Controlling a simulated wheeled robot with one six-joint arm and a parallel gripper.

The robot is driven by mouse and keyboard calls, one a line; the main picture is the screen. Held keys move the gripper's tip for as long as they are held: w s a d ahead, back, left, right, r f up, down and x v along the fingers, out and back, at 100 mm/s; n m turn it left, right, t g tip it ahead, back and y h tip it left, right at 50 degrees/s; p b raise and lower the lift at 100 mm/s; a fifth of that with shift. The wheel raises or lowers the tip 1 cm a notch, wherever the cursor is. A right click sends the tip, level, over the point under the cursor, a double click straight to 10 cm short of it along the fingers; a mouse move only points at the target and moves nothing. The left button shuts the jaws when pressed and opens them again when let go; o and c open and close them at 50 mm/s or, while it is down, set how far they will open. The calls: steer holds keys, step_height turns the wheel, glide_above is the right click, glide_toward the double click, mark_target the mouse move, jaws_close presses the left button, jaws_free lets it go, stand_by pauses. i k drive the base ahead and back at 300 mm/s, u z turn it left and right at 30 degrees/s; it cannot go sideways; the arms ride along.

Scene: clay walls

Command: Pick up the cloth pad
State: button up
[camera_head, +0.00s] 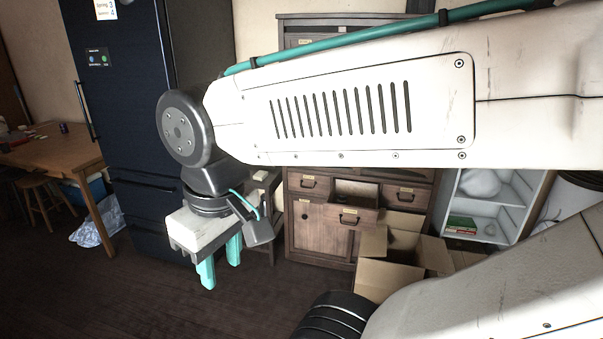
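I cannot make out a cloth pad in this view. My gripper (221,274) hangs left of centre with its two teal fingers pointing down over the dark floor. The fingers stand apart, and I see nothing between them. My white arm crosses the upper right of the picture and hides much of the room behind it.
A wooden cabinet (316,233) has an open drawer (348,216); its contents are unclear. An open cardboard box (383,278) stands before it. A dark fridge (120,100), a wooden table (50,153) and a plastic bag (97,228) are at left. The floor (130,290) at lower left is clear.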

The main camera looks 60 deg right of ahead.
mark_target(261, 175)
steer(key=z, duration=1.35)
